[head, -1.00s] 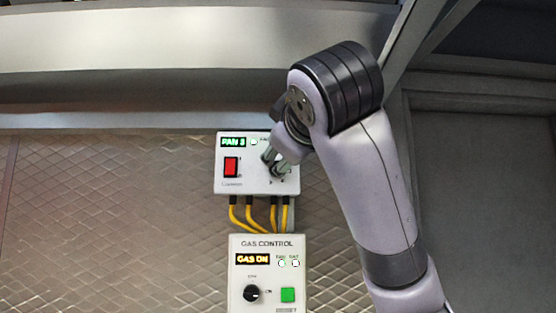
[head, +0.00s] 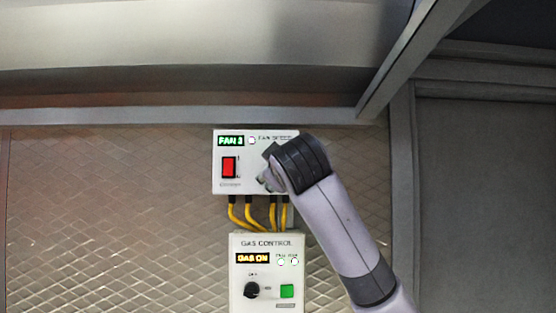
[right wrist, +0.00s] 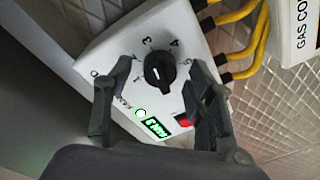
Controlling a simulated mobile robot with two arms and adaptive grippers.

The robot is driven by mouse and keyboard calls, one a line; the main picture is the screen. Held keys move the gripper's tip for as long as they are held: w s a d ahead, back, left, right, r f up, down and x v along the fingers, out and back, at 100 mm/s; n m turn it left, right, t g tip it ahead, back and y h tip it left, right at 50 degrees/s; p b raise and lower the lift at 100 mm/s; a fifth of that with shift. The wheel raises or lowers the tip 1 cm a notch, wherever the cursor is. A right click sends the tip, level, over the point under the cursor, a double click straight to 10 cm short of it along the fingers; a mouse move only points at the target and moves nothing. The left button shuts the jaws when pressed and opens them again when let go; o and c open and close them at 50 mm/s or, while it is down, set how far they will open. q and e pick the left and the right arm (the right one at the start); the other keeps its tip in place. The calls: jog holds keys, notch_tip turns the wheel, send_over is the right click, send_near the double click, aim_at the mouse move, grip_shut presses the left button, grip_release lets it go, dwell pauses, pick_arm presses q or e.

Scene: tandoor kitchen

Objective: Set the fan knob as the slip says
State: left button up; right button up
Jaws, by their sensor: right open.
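The fan box (head: 221,176) is a white wall panel with a green display (head: 231,141) that seems to read FAN 3. The black fan knob (right wrist: 159,70) shows in the right wrist view, with printed numbers around it including 3 and 4; its exact pointing is hard to tell. My right gripper (head: 264,182) is in front of the box's right part and hides the knob in the head view. In the right wrist view the right gripper (right wrist: 152,80) is open, its fingers apart on either side of the knob, not visibly touching it. No slip and no left gripper show.
A red rocker switch (head: 229,167) sits left of my gripper on the fan box. Yellow cables (head: 251,212) run down to the gas control box (head: 241,270), which shows GAS ON, a black knob (head: 251,290) and a green button (head: 287,291). A metal frame post stands at right.

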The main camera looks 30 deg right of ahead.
jog(key=shift+w, duration=0.2)
jog(key=shift+c, duration=0.5)
jog(key=c, duration=1.1)
